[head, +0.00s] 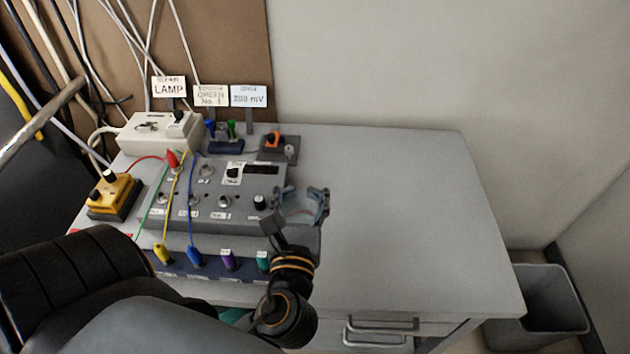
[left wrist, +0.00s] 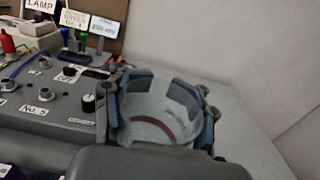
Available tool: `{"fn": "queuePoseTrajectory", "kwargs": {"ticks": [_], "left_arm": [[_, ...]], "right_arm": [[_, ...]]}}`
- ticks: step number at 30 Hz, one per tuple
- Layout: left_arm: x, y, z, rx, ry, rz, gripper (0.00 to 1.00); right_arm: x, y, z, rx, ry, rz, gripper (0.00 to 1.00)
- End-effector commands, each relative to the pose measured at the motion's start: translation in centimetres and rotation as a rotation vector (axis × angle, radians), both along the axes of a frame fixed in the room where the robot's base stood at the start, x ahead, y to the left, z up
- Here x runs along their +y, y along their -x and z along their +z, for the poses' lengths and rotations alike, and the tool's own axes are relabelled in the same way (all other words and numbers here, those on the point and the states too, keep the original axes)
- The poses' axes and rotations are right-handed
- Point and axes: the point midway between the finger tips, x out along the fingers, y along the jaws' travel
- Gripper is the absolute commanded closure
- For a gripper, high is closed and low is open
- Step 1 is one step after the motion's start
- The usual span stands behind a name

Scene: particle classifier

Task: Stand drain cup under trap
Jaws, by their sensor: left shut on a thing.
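My left gripper (head: 301,197) is shut on a clear cup (head: 298,211), just right of the grey console and above the table. In the left wrist view the blue pads of the gripper (left wrist: 164,98) sit on both sides of the cup (left wrist: 160,122). The cup is see-through, with a dark red curved mark low on its wall. Its lower part is hidden by the gripper body. I cannot make out which part is the trap. My right gripper is not in view.
The grey console (head: 222,192) with knobs and coloured plugs stands left of the gripper. A small dark block with an orange part (head: 273,141) is behind it. The table (head: 420,220) is clear to the right. A grey bin (head: 545,300) stands on the floor beyond.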

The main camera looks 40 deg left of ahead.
Motion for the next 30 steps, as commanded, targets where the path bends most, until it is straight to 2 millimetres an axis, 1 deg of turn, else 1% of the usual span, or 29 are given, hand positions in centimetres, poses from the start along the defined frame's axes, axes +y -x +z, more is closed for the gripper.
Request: {"fn": "queuePoseTrajectory", "kwargs": {"ticks": [4, 10, 12, 15, 18, 23, 25, 27, 30], "left_arm": [[1.9, -3.0, -1.2, -0.005, -0.008, 0.002, 0.94], [4.6, -7.2, -3.5, -0.003, -0.005, 0.003, 0.94], [5.0, -8.1, -5.4, 0.001, -0.005, 0.001, 0.94], [5.8, -9.2, -7.0, -0.001, -0.003, 0.001, 0.94], [6.2, -9.9, -8.0, -0.001, -0.002, 0.0, 0.94], [6.6, -10.6, -8.8, -0.003, -0.002, 0.0, 0.94], [6.9, -11.1, -9.7, 0.0, -0.002, 0.001, 0.94], [6.9, -11.0, -11.0, 0.003, -0.003, 0.0, 0.94], [6.8, -11.0, -12.1, 0.0, -0.002, -0.001, 0.94]], "right_arm": [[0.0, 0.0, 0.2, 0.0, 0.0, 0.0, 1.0], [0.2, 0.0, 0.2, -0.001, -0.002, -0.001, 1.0], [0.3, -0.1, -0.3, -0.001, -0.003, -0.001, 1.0], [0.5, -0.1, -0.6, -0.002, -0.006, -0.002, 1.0], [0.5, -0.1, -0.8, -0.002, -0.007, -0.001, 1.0], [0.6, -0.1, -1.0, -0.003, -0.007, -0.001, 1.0], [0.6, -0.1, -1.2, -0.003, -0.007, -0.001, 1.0], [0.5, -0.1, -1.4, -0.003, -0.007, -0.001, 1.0], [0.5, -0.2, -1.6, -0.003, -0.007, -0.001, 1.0]]}}
